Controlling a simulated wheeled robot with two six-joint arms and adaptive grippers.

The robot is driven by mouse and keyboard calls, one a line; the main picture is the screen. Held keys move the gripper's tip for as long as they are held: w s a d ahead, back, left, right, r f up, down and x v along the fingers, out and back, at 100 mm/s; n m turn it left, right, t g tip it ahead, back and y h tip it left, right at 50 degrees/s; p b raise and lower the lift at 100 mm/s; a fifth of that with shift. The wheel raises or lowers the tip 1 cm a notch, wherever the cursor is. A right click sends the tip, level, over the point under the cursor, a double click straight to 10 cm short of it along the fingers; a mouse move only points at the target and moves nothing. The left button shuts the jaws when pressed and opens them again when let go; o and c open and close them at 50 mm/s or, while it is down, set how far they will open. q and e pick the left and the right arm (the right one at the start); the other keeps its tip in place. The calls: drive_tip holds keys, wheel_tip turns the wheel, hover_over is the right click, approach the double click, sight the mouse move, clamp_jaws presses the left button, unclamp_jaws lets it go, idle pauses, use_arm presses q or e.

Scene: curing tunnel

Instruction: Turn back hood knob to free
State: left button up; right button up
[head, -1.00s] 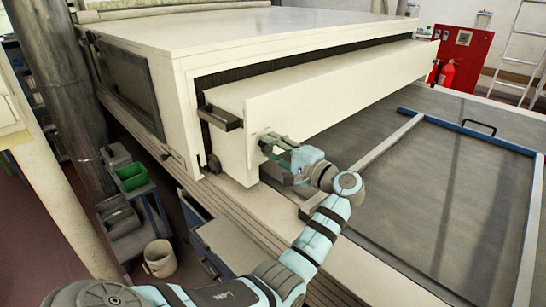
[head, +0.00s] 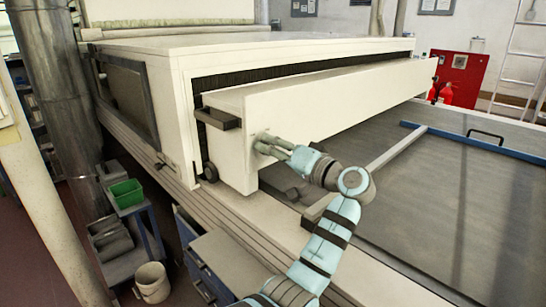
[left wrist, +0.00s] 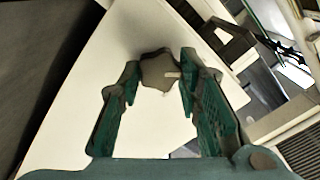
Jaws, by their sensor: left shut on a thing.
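The hood (head: 340,108) is a long cream cover on the front of the big machine housing. The hood knob (left wrist: 158,68) is grey and lobed with a short white mark on its right side, and sits on the hood's cream end face. My left gripper (head: 261,144) reaches the hood's near end; in the left wrist view its green-padded fingers (left wrist: 160,82) stand on both sides of the knob and are shut on it. In the head view the fingers mostly hide the knob. My right gripper is out of view.
A dark handle (head: 218,118) sticks out at the hood's left corner, above and left of my gripper. A grey bed with a blue-edged frame (head: 455,133) lies to the right. Green bin (head: 125,193) and bucket (head: 152,282) stand at lower left.

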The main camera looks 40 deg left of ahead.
use_arm(q)
drive_tip(key=shift+r+n, duration=0.15)
drive_tip(key=shift+n, duration=0.15)
drive_tip(key=o, duration=1.1)
drive_tip(key=shift+w, duration=0.1)
drive_tip(key=shift+o, duration=0.2)
drive_tip(key=s+d, duration=0.1)
drive_tip(key=d, duration=1.1)
